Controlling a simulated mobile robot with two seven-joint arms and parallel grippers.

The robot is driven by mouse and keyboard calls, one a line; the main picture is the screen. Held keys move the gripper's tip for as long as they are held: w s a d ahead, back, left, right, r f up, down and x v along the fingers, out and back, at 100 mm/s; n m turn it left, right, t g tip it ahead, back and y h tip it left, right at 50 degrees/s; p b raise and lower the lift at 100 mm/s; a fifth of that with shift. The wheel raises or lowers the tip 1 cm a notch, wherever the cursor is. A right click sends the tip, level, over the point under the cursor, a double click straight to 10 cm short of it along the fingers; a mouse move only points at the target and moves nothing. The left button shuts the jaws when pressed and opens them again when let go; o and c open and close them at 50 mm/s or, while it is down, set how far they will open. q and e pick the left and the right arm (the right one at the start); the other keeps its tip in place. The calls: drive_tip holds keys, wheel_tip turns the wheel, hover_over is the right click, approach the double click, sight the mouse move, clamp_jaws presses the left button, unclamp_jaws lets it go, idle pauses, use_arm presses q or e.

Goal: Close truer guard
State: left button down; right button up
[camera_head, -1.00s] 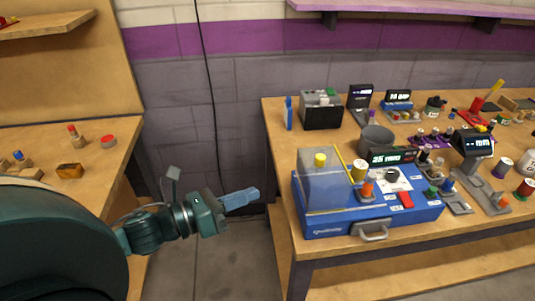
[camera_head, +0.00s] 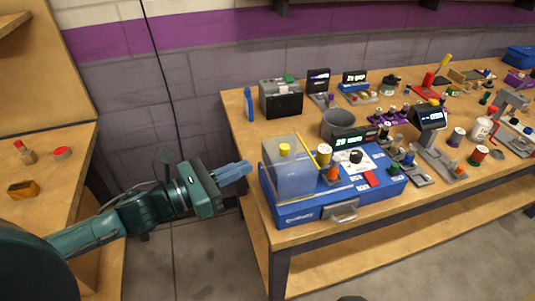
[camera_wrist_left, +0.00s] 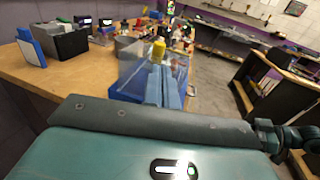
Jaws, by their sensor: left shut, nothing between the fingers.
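The truer (camera_head: 330,203) is a blue box with a display and a grey front handle, on the front left of the wooden table. Its clear guard (camera_head: 289,170) stands raised at the truer's left end, with a yellow knob (camera_head: 285,149) on it. The guard also shows in the left wrist view (camera_wrist_left: 131,66), partly behind my fingers. My left gripper (camera_head: 246,167) is shut and empty, just left of the guard, with a small gap seen from the head. It shows in the left wrist view too (camera_wrist_left: 163,88). My right gripper is not in view.
A grey and black box (camera_head: 281,99) and a blue upright piece (camera_head: 249,104) stand behind the truer. A grey cup (camera_head: 340,124) is close behind it. Several spools and tools crowd the table to the right. Open floor lies left of the table.

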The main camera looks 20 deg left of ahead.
sight(281, 152)
use_arm(q)
drive_tip(key=p+x, duration=0.1)
drive_tip(key=x, duration=0.4)
drive_tip(key=shift+w+d+r+p, duration=0.15)
drive_tip(key=shift+w+d+p, duration=0.05)
drive_tip(key=shift+w+p, duration=0.15)
drive_tip(key=shift+w+d, duration=0.4)
drive_tip(key=shift+d, duration=0.05)
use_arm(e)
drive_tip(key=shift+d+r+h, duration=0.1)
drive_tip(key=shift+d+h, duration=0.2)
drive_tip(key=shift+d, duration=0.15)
use_arm(q)
drive_tip(key=w+d, duration=0.5)
drive_tip(key=d, duration=0.3)
drive_tip(key=shift+w+d, duration=0.35)
drive_tip(key=shift+w, duration=0.05)
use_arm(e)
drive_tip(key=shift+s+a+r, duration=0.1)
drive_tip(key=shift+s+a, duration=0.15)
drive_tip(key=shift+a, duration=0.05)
